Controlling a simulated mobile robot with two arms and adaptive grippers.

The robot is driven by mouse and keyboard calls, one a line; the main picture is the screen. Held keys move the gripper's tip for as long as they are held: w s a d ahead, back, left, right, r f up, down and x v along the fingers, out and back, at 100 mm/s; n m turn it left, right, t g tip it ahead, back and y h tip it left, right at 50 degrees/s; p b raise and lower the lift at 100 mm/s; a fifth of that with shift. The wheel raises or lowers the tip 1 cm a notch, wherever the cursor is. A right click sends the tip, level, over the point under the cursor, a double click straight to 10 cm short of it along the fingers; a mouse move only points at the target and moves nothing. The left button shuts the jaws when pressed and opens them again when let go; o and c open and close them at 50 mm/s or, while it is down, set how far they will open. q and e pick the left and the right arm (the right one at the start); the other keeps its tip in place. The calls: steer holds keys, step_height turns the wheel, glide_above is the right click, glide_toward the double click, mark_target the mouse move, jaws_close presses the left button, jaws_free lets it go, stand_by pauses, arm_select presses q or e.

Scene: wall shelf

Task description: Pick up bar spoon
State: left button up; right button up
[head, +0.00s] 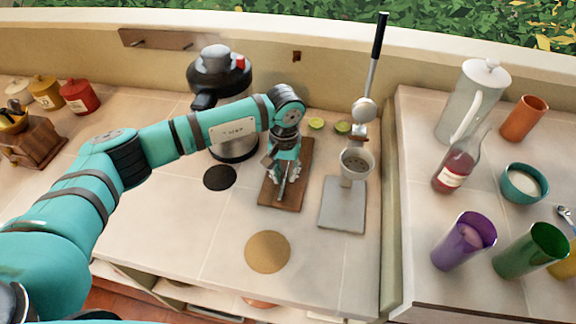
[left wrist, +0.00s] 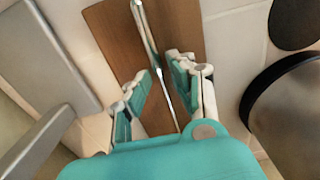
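A long thin silver utensil (left wrist: 149,38), which I take for the bar spoon, lies lengthwise on a brown wooden board (head: 285,203). In the head view, the utensil's near end (head: 282,187) shows below my left gripper (head: 281,168); the rest is hidden. The left wrist view shows my left gripper (left wrist: 160,72) with its fingers apart, one on each side of the utensil, with gaps between. How far the fingertips are above the board (left wrist: 110,28) is hard to tell. My right gripper is not in view.
A citrus press (head: 343,207) with a tall lever stands right of the board. Lime halves (head: 317,124) lie behind it. A large silver appliance (head: 219,78) stands behind left. A small silver utensil (head: 565,212) is at the far right edge. The counter in front is mostly clear.

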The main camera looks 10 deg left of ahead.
arm_select(q)
jaws_close()
steer(key=shift+r, duration=0.1)
